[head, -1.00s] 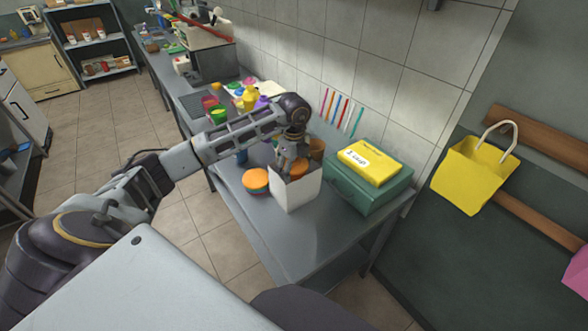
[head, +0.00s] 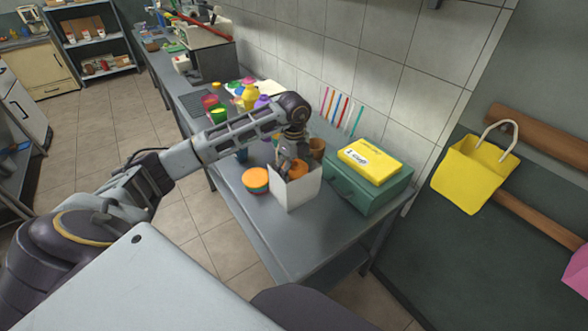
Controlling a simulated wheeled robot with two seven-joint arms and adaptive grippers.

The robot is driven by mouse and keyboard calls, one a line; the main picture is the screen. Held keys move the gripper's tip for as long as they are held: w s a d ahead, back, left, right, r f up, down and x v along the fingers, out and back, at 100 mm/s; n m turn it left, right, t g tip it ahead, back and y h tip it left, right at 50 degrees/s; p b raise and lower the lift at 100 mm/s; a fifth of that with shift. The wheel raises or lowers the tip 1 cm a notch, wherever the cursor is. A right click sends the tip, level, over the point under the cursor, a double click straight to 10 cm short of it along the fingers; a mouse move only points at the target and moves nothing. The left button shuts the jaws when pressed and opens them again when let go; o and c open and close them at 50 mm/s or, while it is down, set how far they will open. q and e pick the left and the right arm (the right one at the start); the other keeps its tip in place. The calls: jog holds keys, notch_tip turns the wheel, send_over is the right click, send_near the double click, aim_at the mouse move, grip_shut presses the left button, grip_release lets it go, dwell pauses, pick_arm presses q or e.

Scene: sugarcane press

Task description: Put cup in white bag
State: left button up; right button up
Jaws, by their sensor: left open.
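The white bag (head: 297,191) stands upright and open on the metal table. My left gripper (head: 285,166) points down at the bag's mouth and is open. An orange-topped cup (head: 299,169) shows at the bag's opening, just right of the fingers; how deep it sits is hidden by the bag's front wall. A brown cup (head: 317,149) stands behind the bag. My right gripper is not in view.
A green box (head: 362,195) with a yellow labelled pack (head: 370,160) on top stands right of the bag. Several colourful cups crowd the table farther back. A yellow bag (head: 473,175) hangs on the right wall. The table's front corner is clear.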

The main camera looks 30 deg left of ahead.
pick_arm(q)
jog(key=shift+r, duration=0.65)
notch_tip(320, 180, up, 12)
jog(key=shift+f, duration=0.2)
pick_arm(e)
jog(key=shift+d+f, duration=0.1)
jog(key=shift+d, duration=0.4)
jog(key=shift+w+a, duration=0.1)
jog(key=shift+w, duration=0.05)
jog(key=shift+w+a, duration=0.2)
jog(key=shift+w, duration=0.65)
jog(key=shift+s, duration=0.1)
